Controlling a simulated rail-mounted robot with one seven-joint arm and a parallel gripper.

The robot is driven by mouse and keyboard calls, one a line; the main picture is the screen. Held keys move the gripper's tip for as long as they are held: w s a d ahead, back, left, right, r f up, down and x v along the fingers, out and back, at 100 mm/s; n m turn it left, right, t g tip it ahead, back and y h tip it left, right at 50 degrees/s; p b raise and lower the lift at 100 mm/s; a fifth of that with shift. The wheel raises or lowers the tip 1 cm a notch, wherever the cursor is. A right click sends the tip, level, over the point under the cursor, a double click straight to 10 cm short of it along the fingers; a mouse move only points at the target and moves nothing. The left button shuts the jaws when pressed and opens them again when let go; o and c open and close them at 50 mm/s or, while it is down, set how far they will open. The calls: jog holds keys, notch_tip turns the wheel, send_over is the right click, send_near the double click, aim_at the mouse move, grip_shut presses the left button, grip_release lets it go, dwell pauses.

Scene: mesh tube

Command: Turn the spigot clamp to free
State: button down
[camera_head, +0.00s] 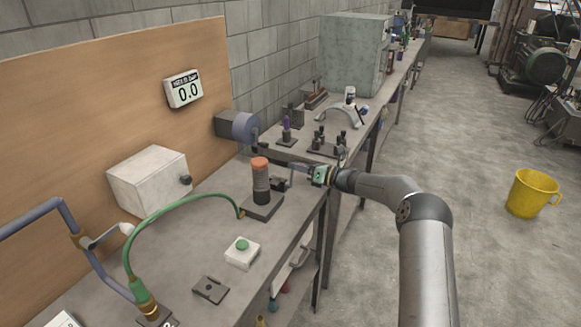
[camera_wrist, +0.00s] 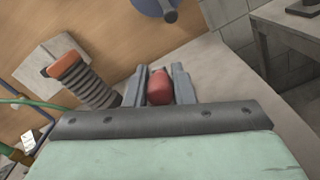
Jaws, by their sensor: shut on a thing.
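A dark ribbed tube with an orange top (camera_head: 262,180) stands upright on a dark base plate (camera_head: 264,208) on the bench. It also shows at the left in the wrist view (camera_wrist: 88,82). My gripper (camera_head: 288,176) reaches in from the right, just beside the tube. In the wrist view its fingers (camera_wrist: 160,72) are shut on a red rounded handle (camera_wrist: 159,88), which seems to be the spigot clamp's. The fingers hide its sides, and how it joins the clamp is not visible. The clamp's turn angle cannot be told.
A green hose (camera_head: 178,203) arches from the tube's base to a fitting at the front left. A white box with a green button (camera_head: 242,252) and a white cabinet (camera_head: 150,180) are nearby. A display (camera_head: 184,89) reads 0.0.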

dwell(0.4)
jog(key=c, duration=1.2)
grip_release()
jog(key=shift+c, duration=0.2)
jog(key=shift+d, duration=0.1)
jog(key=b+v, duration=0.3)
jog(key=v, duration=1.4)
jog(key=shift+s+d, duration=0.1)
